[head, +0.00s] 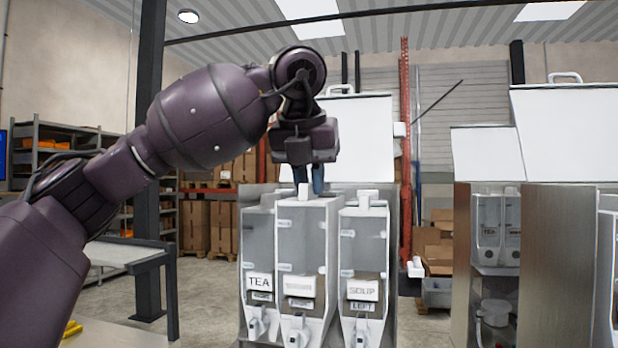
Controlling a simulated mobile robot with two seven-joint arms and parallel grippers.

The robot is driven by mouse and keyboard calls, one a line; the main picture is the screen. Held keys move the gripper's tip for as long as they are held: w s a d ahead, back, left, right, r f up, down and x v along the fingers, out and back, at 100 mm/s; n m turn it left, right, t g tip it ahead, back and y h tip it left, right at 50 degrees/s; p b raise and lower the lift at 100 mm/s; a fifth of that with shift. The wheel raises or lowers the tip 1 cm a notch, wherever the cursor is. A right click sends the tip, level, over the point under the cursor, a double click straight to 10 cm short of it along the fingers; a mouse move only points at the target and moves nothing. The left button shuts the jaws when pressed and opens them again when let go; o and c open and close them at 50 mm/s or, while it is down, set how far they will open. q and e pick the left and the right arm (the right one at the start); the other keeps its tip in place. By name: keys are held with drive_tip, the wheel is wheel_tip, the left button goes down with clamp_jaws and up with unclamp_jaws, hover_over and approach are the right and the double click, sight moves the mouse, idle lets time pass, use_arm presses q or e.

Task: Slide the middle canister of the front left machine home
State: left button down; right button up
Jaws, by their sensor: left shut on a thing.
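The front left machine (357,130) is a white and grey dispenser with its lid raised. Three clear-fronted canisters stand side by side in it: one labelled TEA (259,262) at the left, the middle canister (304,240), and one labelled SOUP (362,262) at the right. The middle canister looks larger and stands further forward than its neighbours; its label is too blurred to read. My left gripper (309,187) points down from above and is shut on the top of the middle canister, at its small white grip. The fingers partly hide that grip. My right gripper is not in view.
A second machine (487,230) with a brushed metal side stands at the right. Shelves with cardboard boxes (208,226) and a red rack post (405,150) are behind. A grey table frame (130,250) is at the left. Open floor lies between the machines.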

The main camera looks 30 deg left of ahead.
use_arm(q)
drive_tip(key=shift+w+a+f, duration=0.1)
drive_tip(key=shift+w+f, duration=0.3)
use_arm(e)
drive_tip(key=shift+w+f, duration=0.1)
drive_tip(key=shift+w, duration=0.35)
use_arm(q)
drive_tip(key=shift+f+b, duration=0.55)
drive_tip(key=shift+b, duration=0.05)
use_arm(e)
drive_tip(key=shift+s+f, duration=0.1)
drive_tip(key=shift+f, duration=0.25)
use_arm(q)
drive_tip(key=c, duration=1.1)
unclamp_jaws()
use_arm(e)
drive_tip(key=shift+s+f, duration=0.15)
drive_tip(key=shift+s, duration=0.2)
use_arm(q)
drive_tip(key=shift+o, duration=0.2)
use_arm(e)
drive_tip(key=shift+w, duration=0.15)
